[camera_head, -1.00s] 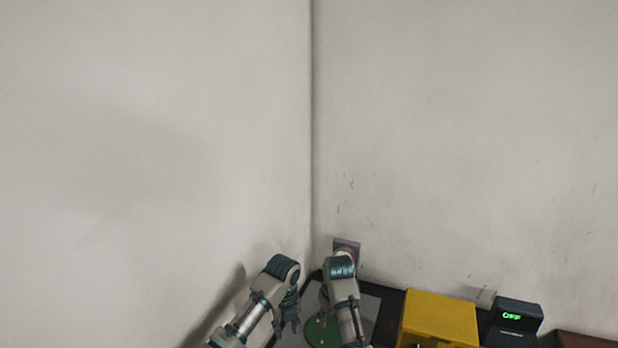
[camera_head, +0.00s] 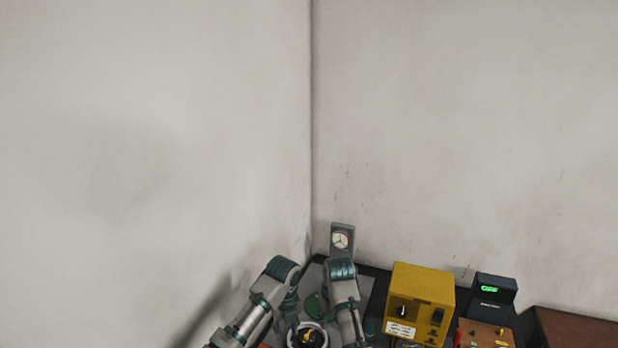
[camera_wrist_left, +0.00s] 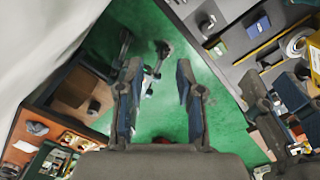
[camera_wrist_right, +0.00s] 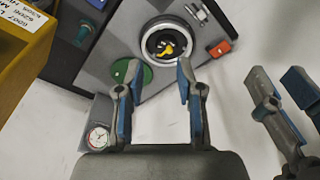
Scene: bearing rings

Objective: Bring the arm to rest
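In the head view my left arm comes in from the left, and its gripper (camera_head: 291,306) hangs at the bench's left side. In the left wrist view the left gripper (camera_wrist_left: 156,75) has its fingers apart with nothing between them. My right arm stands close beside it; its gripper is mostly hidden by its own arm in the head view. In the right wrist view the right gripper (camera_wrist_right: 156,76) is open and empty. Beyond its fingertips is a white ring (camera_wrist_right: 145,47) around a dark centre with yellow parts; it also shows in the head view (camera_head: 294,337).
A green disc (camera_wrist_right: 137,75) lies beside the ring. A dial gauge (camera_head: 342,240) stands at the wall corner. A yellow box (camera_head: 425,283), a dark display box (camera_head: 497,284) reading OFF and a brown box (camera_head: 575,330) stand rightward. Walls rise close behind and left.

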